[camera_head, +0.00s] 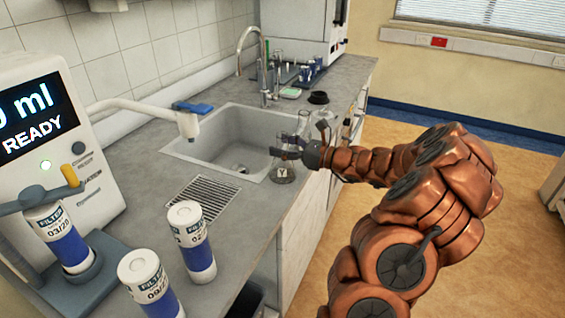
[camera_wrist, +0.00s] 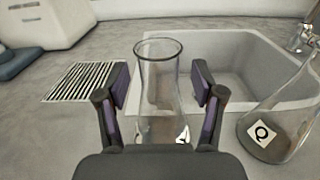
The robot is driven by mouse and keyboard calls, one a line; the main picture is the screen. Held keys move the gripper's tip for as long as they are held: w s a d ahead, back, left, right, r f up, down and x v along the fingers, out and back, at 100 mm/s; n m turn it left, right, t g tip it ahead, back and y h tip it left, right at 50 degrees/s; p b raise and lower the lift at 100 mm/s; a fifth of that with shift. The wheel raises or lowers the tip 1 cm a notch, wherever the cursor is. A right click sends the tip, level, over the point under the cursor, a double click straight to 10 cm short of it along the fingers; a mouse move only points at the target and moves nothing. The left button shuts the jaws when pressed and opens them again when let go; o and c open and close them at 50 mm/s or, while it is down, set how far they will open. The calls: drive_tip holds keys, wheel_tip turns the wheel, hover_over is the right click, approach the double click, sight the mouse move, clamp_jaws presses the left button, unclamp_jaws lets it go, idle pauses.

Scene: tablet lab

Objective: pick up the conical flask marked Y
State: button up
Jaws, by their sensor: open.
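The conical flask marked Y (camera_head: 283,174) stands upright on the counter by the sink's front right corner, its label facing the head camera. In the wrist view the clear flask (camera_wrist: 160,95) stands between the two fingers of my gripper (camera_wrist: 159,82), with a gap on each side. Only an edge of its label shows low on its right, and its base is hidden behind my gripper. In the head view my gripper (camera_head: 284,148) is open around the flask's upper part. A second flask marked Q (camera_wrist: 285,115) stands to the right in the wrist view.
The sink (camera_head: 225,150) lies beside the flask, with a drain grate (camera_head: 203,198) nearer. More glassware (camera_head: 325,117) stands close behind my gripper. Filter cylinders (camera_head: 190,240) and a READY dispenser (camera_head: 45,130) stand at left.

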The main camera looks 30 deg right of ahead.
clamp_jaws()
idle(0.5)
